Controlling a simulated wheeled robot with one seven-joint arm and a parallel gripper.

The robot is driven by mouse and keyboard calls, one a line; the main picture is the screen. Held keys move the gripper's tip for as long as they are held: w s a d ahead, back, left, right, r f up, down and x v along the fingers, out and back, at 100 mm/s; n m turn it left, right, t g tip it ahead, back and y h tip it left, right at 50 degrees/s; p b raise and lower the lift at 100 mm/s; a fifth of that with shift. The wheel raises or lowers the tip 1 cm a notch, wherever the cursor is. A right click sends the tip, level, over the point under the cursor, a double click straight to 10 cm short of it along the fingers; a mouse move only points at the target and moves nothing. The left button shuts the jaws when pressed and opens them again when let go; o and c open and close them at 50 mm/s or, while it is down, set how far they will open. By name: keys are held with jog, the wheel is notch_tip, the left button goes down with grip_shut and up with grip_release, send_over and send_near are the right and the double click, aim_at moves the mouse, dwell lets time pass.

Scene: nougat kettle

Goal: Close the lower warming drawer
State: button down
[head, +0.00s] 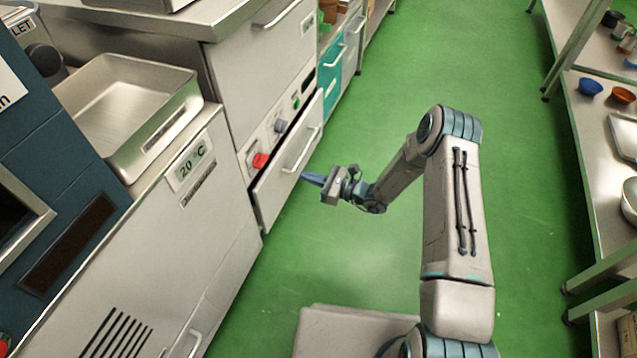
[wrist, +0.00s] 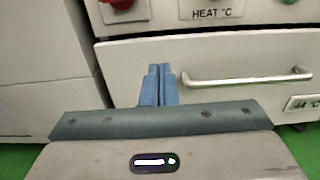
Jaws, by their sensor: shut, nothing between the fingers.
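The lower warming drawer (head: 284,177) is in the left-centre of the head view, under a control panel with a red knob. It stands out a little from the cabinet, with a dark gap along its top edge. Its bar handle (head: 301,150) runs along the front. In the wrist view the drawer front (wrist: 225,60) fills the upper middle, with the handle (wrist: 245,78) to the right of the fingers. My gripper (head: 306,178) is shut and empty, its blue fingertips pointing at the drawer front. The fingers also show in the wrist view (wrist: 158,75), left of the handle; contact cannot be told.
The control panel (head: 275,135) with knobs sits just above the drawer. A steel basin (head: 130,110) rests on the counter at left. Green floor (head: 350,80) is clear between the cabinets and the shelving table (head: 590,130) at right.

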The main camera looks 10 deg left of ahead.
aim_at(275, 166)
jog(key=b+x, duration=0.2)
jog(key=x, duration=0.5)
jog(key=shift+a+f+b, duration=0.15)
jog(key=shift+a+b, duration=0.15)
jog(key=shift+w+a, duration=0.15)
jog(key=shift+a, duration=0.25)
jog(key=shift+w, duration=0.15)
